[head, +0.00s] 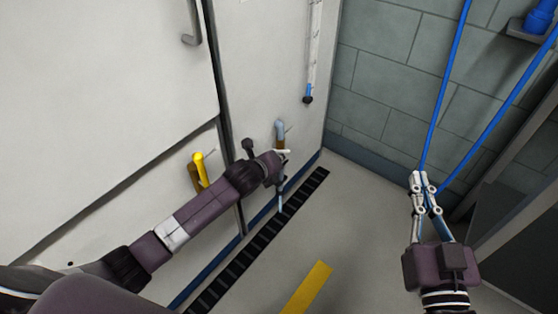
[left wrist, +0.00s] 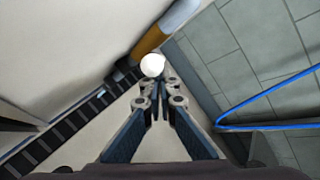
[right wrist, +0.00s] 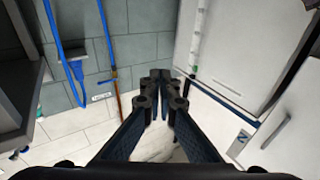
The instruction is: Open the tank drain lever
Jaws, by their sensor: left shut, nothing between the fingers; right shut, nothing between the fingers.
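Two valve-like fittings stand by the white panel. One has a yellow handle (head: 201,170); the other has a grey-blue upper part (head: 280,129) over a brown part. I cannot tell from the frames which is the tank drain lever. My left gripper (head: 284,158) is shut and empty beside the grey-blue fitting. In the left wrist view its fingertips (left wrist: 160,84) are close to a round white end (left wrist: 152,65) near a grey and brown-orange pipe (left wrist: 152,42); contact is unclear. My right gripper (head: 418,178) is shut and empty, away from the panel. It also shows in the right wrist view (right wrist: 160,76).
A clear sight tube (head: 313,45) with blue at its bottom hangs on the white panel. A dark floor grate (head: 255,245) runs along the panel's foot. Blue hoses (head: 445,90) hang by the grey block wall (head: 385,65). A yellow strip (head: 307,288) marks open floor.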

